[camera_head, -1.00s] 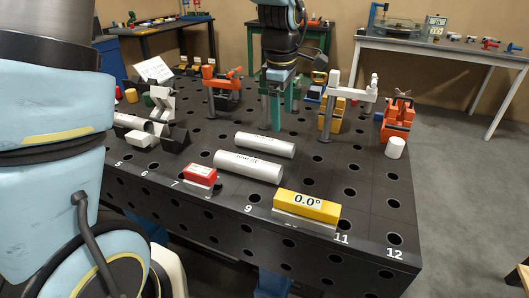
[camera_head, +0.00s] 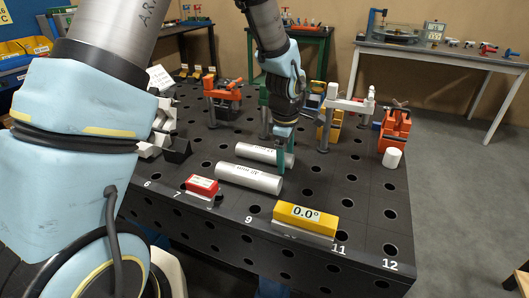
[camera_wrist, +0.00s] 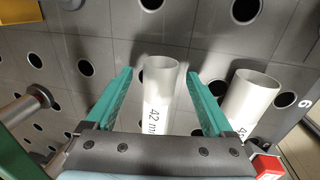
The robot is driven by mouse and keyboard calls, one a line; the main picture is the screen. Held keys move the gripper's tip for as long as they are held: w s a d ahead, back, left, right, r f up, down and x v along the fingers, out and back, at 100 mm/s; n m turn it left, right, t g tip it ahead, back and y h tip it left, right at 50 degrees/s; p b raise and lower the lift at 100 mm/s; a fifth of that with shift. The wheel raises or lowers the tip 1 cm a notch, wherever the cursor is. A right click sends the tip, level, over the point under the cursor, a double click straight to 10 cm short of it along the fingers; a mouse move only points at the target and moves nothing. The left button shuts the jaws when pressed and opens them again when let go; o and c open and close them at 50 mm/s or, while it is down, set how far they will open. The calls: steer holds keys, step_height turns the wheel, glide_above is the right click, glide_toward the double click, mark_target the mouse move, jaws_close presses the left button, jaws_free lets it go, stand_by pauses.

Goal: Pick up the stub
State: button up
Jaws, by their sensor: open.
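Two pale tubes lie side by side on the dark perforated table (camera_head: 345,190). The farther tube (camera_head: 258,154) reads "42 mm" in the wrist view (camera_wrist: 158,90); the nearer, thicker tube (camera_head: 245,177) also shows in the wrist view (camera_wrist: 245,100). A short white cylinder (camera_head: 392,158) stands by an orange clamp at the right. I cannot tell for certain which piece is the stub. My gripper (camera_head: 285,162) is open at the right end of the farther tube. In the wrist view its teal fingers (camera_wrist: 159,75) appear on either side of that tube, with gaps visible.
A post clamp (camera_head: 325,130) and the orange clamp (camera_head: 396,130) stand right of my gripper. Another orange clamp (camera_head: 223,95) stands behind. The table's right front is clear.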

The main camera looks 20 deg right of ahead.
steer(key=shift+f, duration=0.1)
jaws_close()
stand_by(0.7)
